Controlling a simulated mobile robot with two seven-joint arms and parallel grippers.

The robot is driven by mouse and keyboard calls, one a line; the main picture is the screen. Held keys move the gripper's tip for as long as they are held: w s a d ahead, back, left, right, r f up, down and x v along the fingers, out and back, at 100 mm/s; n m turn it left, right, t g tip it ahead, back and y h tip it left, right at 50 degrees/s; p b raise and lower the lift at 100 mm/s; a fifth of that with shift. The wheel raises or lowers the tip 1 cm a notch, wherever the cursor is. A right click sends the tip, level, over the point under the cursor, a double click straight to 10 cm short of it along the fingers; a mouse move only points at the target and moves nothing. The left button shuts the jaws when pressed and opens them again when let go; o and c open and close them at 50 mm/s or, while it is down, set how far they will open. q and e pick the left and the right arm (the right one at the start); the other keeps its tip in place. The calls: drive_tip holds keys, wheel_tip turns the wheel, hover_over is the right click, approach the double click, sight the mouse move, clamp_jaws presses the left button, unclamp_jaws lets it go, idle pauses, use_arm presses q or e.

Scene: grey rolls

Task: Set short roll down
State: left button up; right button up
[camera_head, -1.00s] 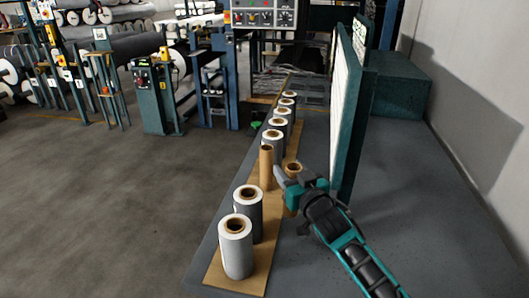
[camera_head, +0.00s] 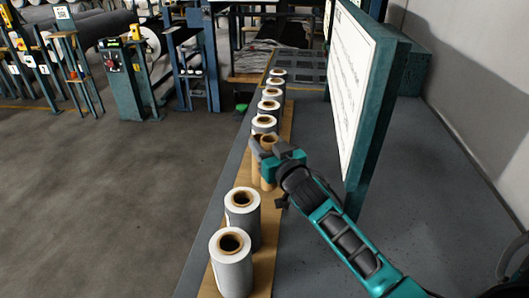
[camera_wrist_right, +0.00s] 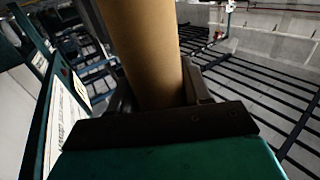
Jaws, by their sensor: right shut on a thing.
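My right gripper (camera_head: 266,150) is shut on a short brown cardboard roll (camera_head: 269,139), held upright over the brown board (camera_head: 264,222). The roll's open top shows above the fingers and part of its side below them; I cannot tell whether its base touches the board. In the right wrist view the roll (camera_wrist_right: 143,50) fills the space between the fingers. Another brown tube (camera_head: 255,170) stands just left of it, mostly hidden by the gripper. My left gripper is not in view.
Two grey-white rolls, one (camera_head: 243,215) behind the other (camera_head: 231,265), stand at the near end of the board. Several more (camera_head: 264,124) line its far part. The grey table (camera_head: 440,190) is mostly clear at right.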

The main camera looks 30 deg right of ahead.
wheel_tip(320, 180, down, 2)
drive_tip(key=shift+f+b, duration=0.25)
drive_tip(key=shift+b, duration=0.5)
drive_tip(key=shift+w, duration=0.1)
drive_tip(key=shift+f, duration=0.1)
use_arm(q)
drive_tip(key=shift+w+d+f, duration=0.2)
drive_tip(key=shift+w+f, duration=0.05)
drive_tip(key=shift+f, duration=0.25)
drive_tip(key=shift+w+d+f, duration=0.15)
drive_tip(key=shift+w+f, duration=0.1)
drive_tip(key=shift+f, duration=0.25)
use_arm(e)
drive_tip(key=o, duration=1.1)
drive_tip(key=shift+o, duration=0.2)
drive_tip(key=shift+r, duration=0.35)
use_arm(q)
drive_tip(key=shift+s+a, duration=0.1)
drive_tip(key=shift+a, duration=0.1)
use_arm(e)
drive_tip(key=s, duration=1.2)
drive_tip(key=shift+a, duration=0.3)
